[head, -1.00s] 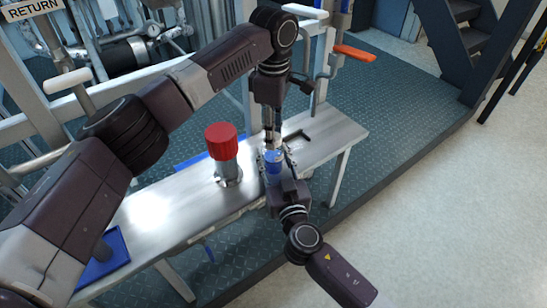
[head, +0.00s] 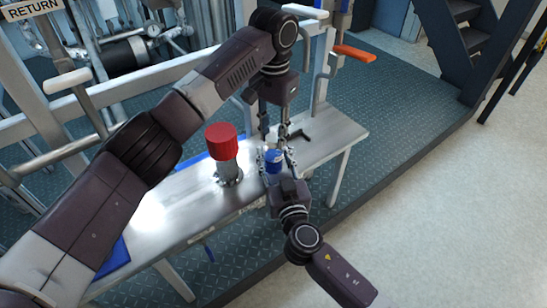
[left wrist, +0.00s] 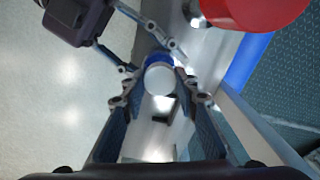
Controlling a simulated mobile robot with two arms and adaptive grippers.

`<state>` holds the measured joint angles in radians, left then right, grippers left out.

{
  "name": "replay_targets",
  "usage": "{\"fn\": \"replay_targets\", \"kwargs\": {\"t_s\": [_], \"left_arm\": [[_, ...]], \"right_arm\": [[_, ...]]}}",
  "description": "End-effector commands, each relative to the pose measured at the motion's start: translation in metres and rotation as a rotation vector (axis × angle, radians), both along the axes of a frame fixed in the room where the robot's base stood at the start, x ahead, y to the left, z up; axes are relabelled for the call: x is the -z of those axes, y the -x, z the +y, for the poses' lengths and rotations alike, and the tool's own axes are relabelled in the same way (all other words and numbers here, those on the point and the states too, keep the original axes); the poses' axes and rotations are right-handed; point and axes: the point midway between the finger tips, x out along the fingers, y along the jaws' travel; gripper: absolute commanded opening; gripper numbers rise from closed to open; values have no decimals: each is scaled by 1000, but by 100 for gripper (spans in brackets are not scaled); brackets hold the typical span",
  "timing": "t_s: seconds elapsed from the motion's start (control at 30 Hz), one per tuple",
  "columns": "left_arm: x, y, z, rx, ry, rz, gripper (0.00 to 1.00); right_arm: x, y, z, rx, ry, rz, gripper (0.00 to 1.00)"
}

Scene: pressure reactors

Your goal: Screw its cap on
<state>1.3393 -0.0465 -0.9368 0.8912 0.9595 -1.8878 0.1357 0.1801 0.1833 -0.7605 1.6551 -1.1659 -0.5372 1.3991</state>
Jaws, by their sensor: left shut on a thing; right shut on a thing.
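A small blue container (head: 274,164) stands on the bench, low between both grippers. In the left wrist view its blue side (left wrist: 157,59) shows beyond a round white cap (left wrist: 160,79). My left gripper (head: 275,140) points down from above, its fingers on either side of the cap and shut on it. My right gripper (head: 277,168) comes from the front of the bench, its fingers around the blue container and shut on it. It also shows at the upper left of the left wrist view. The fingers partly hide the container, and the seam under the cap is not visible.
A larger vessel with a red top (head: 222,142) stands on the bench just left of the grippers. The metal bench (head: 185,205) has free room to its left. A dark angled piece (head: 300,136) lies behind the grippers. A frame and pipes stand behind.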

Motion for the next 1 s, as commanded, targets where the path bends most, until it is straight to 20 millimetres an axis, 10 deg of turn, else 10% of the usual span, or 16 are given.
{"fn": "replay_targets", "kwargs": {"t_s": [0.7,0.93,0.97,1.0], "left_arm": [[1,0,0,1396,-1,-2,0],[1,0,0,1494,-1,-2,0],[1,0,0,1493,0,-1,31],[1,0,0,1493,0,-1,36]], "right_arm": [[0,0,0,-1,0,0,0],[0,0,0,-1,0,1,0],[0,0,0,-1,0,1,0],[0,0,0,-1,0,1,0]]}}
